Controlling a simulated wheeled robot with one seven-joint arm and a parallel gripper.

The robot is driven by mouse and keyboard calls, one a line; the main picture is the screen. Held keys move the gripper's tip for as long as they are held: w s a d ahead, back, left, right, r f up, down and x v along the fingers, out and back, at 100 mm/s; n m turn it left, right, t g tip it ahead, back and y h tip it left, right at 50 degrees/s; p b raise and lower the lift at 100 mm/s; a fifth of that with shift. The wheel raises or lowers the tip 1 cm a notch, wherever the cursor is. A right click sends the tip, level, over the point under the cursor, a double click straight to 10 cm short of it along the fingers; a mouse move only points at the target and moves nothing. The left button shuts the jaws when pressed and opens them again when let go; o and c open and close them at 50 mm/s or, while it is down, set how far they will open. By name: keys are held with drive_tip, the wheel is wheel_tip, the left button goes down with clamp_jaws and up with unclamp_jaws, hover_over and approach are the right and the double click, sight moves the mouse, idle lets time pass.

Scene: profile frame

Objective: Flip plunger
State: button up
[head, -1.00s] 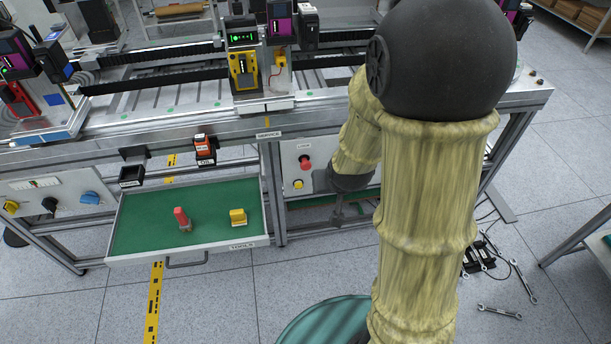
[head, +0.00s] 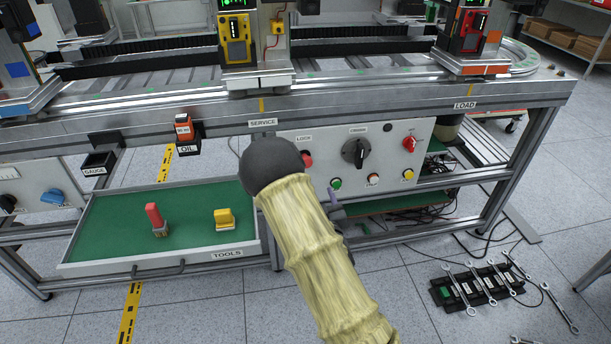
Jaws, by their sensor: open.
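No part carries the name plunger. A red knob (head: 307,158) under the LOCK label sits on the white front panel (head: 290,140), partly covered by my arm's dark joint. Two other pieces stand in the green-lined TOOLS drawer (head: 100,236): a red-handled piece (head: 154,217), upright, and a yellow block-like piece (head: 224,219). My gripper (head: 337,203) shows only partly, as a small grey shape at the right edge of my yellow-sleeved arm, in front of the panel's lower edge. It is open; its fingertips are mostly hidden, and I see nothing held.
The panel also carries a black rotary switch (head: 355,152), a red switch (head: 410,143) and several push buttons. Wrenches (head: 482,285) lie on the floor at right.

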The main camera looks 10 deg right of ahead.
sight(306, 163)
drive_tip(key=shift+a, duration=0.1)
idle(0.3)
drive_tip(key=w+b, duration=0.2)
drive_tip(key=w, duration=1.5)
drive_tip(key=shift+w, duration=0.2)
